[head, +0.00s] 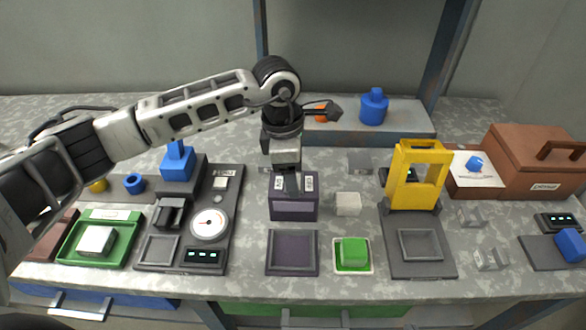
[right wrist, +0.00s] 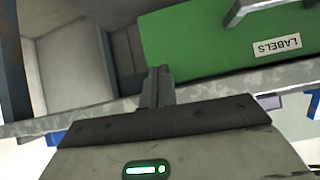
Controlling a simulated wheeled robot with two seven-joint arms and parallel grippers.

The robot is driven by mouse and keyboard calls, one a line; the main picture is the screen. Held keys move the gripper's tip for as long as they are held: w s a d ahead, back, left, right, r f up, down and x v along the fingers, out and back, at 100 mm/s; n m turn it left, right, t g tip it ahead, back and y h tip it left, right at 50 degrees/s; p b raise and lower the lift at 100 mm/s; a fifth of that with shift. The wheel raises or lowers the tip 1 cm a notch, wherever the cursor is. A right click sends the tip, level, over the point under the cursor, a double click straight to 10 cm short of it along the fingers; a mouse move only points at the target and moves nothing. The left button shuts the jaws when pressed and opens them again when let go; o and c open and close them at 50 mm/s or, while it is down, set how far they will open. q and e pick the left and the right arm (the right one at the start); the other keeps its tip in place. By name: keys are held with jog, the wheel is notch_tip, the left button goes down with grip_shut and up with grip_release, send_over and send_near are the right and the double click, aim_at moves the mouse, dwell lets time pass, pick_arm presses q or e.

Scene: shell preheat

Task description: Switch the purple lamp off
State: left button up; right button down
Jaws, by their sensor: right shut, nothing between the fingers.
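A dark purple box (head: 294,207), which appears to be the purple lamp, stands mid-table in the head view. It has two small white labels on top. In the right wrist view the shut fingers (right wrist: 156,88) show against a green drawer.
A square purple-framed pad (head: 292,253) lies in front of the box. A pale cube (head: 347,204) and a green block (head: 354,252) are to its right. A gauge panel (head: 227,240) is left, a yellow frame (head: 418,175) right. The green drawer (right wrist: 200,45) reads LABELS.

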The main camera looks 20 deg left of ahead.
pick_arm(q)
notch_tip(320, 180, up, 16)
jog(key=a+b, duration=0.2)
jog(key=shift+s, duration=0.3)
pick_arm(e)
jog(key=shift+a+f, duration=0.15)
jog(key=shift+f, duration=0.4)
pick_arm(q)
jog(key=shift+f, duration=0.15)
